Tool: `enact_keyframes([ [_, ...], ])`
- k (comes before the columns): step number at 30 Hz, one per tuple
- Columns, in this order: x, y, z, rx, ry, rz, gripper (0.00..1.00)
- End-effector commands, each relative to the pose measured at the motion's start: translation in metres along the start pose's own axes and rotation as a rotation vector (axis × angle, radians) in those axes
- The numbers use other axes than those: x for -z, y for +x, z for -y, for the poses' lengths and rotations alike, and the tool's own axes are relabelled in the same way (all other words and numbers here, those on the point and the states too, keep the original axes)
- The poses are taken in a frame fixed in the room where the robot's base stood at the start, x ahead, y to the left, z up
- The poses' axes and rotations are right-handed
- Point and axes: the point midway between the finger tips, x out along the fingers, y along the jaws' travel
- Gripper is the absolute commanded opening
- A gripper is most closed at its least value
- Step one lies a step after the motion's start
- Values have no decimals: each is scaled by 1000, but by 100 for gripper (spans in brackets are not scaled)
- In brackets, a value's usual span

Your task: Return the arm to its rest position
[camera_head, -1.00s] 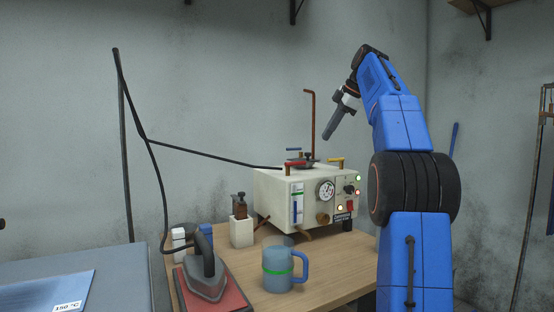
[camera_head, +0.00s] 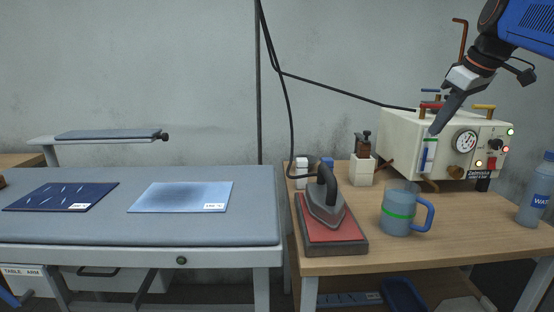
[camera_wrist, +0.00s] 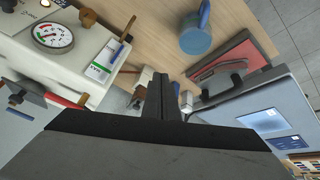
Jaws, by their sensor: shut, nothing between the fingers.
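My gripper (camera_head: 437,127) is at the upper right in the head view, pointing down and left. It hangs in front of the cream steam generator (camera_head: 400,135), with its tip overlapping the box's front in the picture. The fingers (camera_wrist: 162,97) are together and empty in the wrist view. My blue arm reaches in from the top right corner, and most of it is outside the head view. The wrist view also shows the generator's gauge (camera_wrist: 53,37) at upper left.
On the wooden table, an iron (camera_head: 325,203) rests on a red pad (camera_head: 330,232), beside a blue mug (camera_head: 398,213). A water bottle (camera_head: 537,192) stands at the right. The grey ironing table (camera_head: 120,230) holds two cloth pieces. A black hose (camera_head: 340,90) hangs from a pole (camera_head: 259,110).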

Motion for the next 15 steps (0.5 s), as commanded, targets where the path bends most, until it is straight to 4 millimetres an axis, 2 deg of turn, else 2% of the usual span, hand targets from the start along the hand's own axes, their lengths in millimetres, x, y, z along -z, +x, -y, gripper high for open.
enact_keyframes([
  [1, -10, 7, 20, 0, 27, 8, 0],
  [3, -26, 19, 43, -6, 75, 19, 0],
  [8, -67, 48, 94, -22, 179, 42, 0],
  [15, -141, 97, 165, -53, 320, 68, 0],
])
